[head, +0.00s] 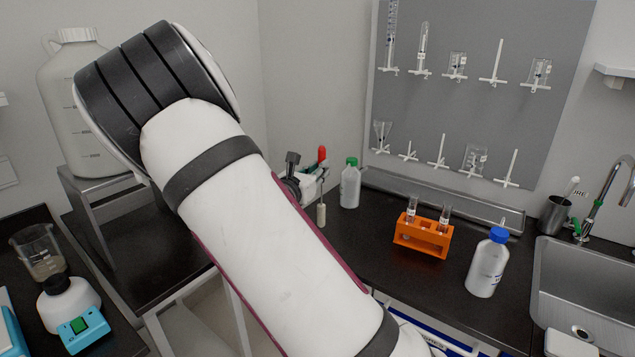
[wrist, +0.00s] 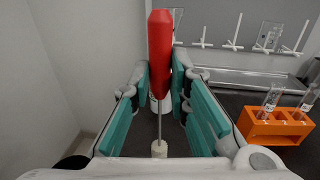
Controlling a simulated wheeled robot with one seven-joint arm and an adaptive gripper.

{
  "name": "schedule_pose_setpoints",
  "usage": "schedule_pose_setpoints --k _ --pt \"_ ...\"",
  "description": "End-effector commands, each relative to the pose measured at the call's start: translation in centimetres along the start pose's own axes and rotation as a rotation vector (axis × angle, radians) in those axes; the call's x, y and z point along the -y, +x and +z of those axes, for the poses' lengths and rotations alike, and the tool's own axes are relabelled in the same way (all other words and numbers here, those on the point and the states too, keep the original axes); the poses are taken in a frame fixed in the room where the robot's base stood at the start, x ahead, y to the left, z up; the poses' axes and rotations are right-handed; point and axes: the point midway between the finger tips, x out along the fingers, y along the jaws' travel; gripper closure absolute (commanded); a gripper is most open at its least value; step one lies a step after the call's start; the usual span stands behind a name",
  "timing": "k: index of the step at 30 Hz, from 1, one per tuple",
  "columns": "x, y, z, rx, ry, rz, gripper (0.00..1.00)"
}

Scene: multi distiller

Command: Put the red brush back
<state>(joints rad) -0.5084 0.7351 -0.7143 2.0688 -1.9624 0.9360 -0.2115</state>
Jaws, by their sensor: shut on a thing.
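The red brush has a red handle (head: 322,153), a thin metal stem and a pale head (head: 321,214) at its lower end. My gripper (head: 316,174) is shut on the red handle and holds the brush upright, head down, above the dark counter. In the wrist view the red brush (wrist: 160,50) stands between the teal finger pads of my gripper (wrist: 159,82), its pale head hanging lower and nearer the camera. A dark grey cup (head: 553,217) stands by the sink at the right with a light-handled tool in it. My arm hides part of the counter.
A green-capped bottle (head: 350,187) stands just right of my gripper. An orange rack (head: 422,238) with tubes and a blue-capped bottle (head: 487,265) stand between it and the sink (head: 590,290). A grey pegboard (head: 475,110) with glassware hangs behind, above a metal tray (head: 450,203).

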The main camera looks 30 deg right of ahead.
Motion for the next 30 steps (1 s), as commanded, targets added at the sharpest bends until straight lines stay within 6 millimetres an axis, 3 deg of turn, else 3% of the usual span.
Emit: schedule_pose_setpoints --k 9,20,21,23,30 --pt "-0.2 0.5 -3.5 0.001 -0.004 -0.001 1.00" --pt "-0.2 0.5 -3.9 0.001 -0.001 0.000 1.00" --pt "-0.2 0.5 -3.9 0.001 0.000 0.000 0.79" --pt "-0.2 0.5 -3.9 0.001 0.000 0.000 0.65" --pt "-0.2 0.5 -3.8 0.001 0.000 0.000 0.63"
